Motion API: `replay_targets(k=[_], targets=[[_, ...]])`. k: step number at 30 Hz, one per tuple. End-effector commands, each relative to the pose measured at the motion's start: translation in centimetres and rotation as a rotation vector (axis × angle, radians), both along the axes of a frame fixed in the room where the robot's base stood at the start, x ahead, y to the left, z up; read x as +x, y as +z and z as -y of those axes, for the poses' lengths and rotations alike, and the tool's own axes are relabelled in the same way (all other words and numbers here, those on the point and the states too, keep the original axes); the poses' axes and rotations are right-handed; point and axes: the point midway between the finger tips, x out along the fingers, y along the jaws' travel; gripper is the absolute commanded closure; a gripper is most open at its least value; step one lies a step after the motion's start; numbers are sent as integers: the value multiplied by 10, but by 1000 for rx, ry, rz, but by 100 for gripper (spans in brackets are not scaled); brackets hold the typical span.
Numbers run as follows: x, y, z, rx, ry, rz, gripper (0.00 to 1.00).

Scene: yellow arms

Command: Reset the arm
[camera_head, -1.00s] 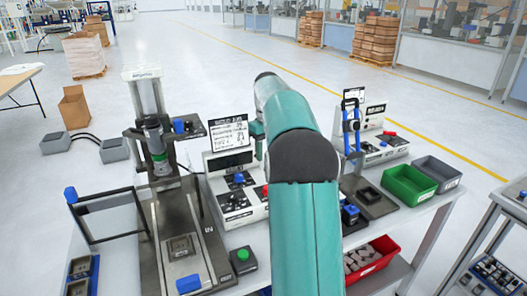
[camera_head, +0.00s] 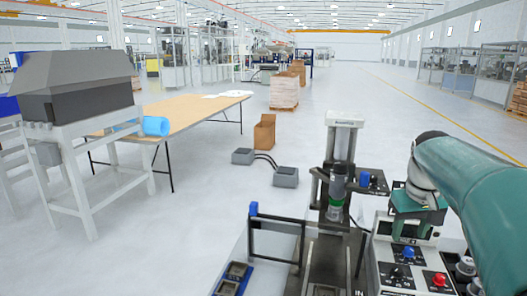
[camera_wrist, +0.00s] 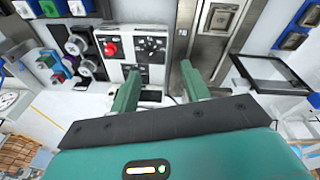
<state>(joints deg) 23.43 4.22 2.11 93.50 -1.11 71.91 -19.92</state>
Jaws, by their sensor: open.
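My arm (camera_head: 470,190) is teal with a dark elbow and reaches in from the right edge in the head view. My gripper shows in the wrist view (camera_wrist: 160,82), with two green fingers spread apart and nothing between them. It hangs over the workbench, above the front of a white control box (camera_wrist: 140,48) with a red button and dark knobs. The same box is partly hidden by my arm in the head view (camera_head: 385,258).
A press station (camera_head: 342,170) stands left of my arm. Blue-lined trays (camera_head: 234,278) lie at the bench's left. A brown table (camera_head: 190,112), a grey-hooded machine (camera_head: 80,90) and a cardboard box (camera_head: 264,132) stand beyond. Open floor lies between them and the bench.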

Motion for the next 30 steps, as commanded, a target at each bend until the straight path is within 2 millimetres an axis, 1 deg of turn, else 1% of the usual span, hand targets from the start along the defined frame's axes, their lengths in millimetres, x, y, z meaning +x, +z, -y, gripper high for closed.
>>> replay_targets(k=[1, 6, 10, 15, 20, 24, 27, 30], targets=[[-10, 4, -16, -4, 6, 18, 53], [-41, 6, -60, -9, 12, 73, 53], [-67, 4, -89, -8, 17, 117, 53], [-104, -7, -123, 2, 24, 174, 53], [-139, -22, -149, 18, 29, 228, 53], [-169, -40, -169, 39, 36, 275, 53], [-186, -53, -179, 53, 38, 301, 53], [-197, -63, -185, 65, 41, 319, 53]])
